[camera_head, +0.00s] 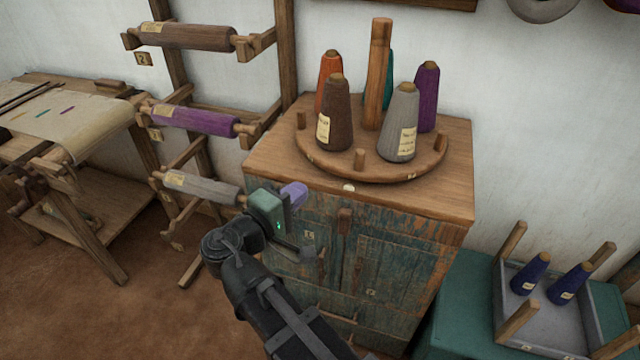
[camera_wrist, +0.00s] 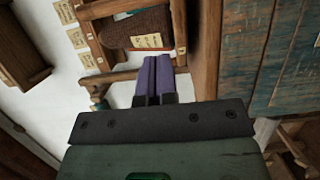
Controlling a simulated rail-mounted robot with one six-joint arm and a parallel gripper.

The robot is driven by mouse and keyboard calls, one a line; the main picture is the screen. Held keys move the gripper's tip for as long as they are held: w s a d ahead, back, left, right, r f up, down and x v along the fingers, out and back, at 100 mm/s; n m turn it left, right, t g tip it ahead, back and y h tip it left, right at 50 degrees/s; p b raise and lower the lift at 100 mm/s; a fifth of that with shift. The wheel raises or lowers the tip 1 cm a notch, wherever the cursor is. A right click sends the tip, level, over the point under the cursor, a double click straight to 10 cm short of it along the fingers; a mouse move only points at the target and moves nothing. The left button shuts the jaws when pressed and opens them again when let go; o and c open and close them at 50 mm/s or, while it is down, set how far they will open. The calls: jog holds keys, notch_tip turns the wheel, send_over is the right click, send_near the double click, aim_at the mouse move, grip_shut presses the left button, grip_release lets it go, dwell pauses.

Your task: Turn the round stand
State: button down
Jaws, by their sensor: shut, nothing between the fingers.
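The round stand (camera_head: 330,165) is a wooden disc on top of the cabinet, with short pegs around its rim and a tall central post (camera_head: 377,75). It carries several yarn cones: a brown cone (camera_head: 335,115) and a grey cone (camera_head: 401,125) in front, an orange cone (camera_head: 329,72), a purple cone (camera_head: 427,97) and a mostly hidden teal cone behind. My gripper (camera_head: 294,192) is in front of the cabinet's left part, below the stand and apart from it. In the wrist view its purple fingers (camera_wrist: 154,80) are together and empty. The stand is not clearly visible in the wrist view.
The worn blue cabinet (camera_head: 400,280) stands under the disc. A rack with a brown roller (camera_head: 190,36), a purple roller (camera_head: 195,119) and a grey roller (camera_head: 202,187) is at left. An upturned stool (camera_head: 545,325) with two navy cones is at lower right.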

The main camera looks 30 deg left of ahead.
send_near(345, 168)
jog(key=w+a+r, duration=0.2)
jog(key=w, duration=0.3)
jog(key=shift+w+d+f, duration=0.1)
jog(key=shift+w+d, duration=1.4)
jog(key=shift+d, duration=0.3)
jog(key=shift+d, duration=0.1)
